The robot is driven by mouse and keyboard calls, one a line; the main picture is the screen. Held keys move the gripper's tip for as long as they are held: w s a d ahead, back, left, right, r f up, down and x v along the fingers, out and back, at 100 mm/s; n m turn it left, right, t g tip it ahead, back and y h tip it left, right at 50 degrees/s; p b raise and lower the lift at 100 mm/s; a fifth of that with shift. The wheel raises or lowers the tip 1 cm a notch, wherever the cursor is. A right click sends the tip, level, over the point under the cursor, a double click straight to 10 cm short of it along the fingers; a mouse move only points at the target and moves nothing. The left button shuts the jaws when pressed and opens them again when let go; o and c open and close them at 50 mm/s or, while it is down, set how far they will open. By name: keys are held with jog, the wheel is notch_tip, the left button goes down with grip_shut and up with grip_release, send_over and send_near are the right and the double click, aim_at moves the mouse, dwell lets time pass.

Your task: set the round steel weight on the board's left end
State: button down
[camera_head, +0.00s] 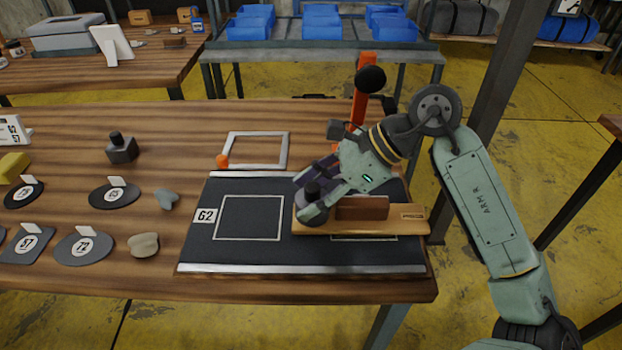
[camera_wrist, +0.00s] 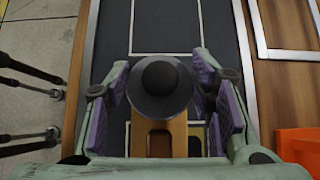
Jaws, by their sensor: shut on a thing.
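The round steel weight (camera_wrist: 160,88) is dark with a knob on top. In the wrist view it sits between the purple pads of my gripper (camera_wrist: 162,95), which is shut on it. In the head view the weight's dark knob (camera_head: 313,188) shows between the fingers of my gripper (camera_head: 314,196), over the board's left end. The wooden board (camera_head: 375,226) lies on the black mat, with a brown block (camera_head: 362,208) across its middle. The weight hides the board's end in the wrist view. I cannot tell whether the weight touches the board.
The black mat (camera_head: 236,256) has white outlined squares; its left square is empty. An orange upright (camera_head: 359,105) rises behind my arm.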

jog(key=shift+f+b, duration=0.25)
jog(key=shift+b, duration=0.1)
jog(key=c, duration=0.7)
grip_release()
jog(key=shift+r, duration=0.15)
jog(key=shift+d+r, duration=0.15)
jog(key=b+v, duration=0.2)
jog(key=v, duration=0.9)
jog(key=shift+d+r, duration=0.2)
jog(key=shift+r, duration=0.05)
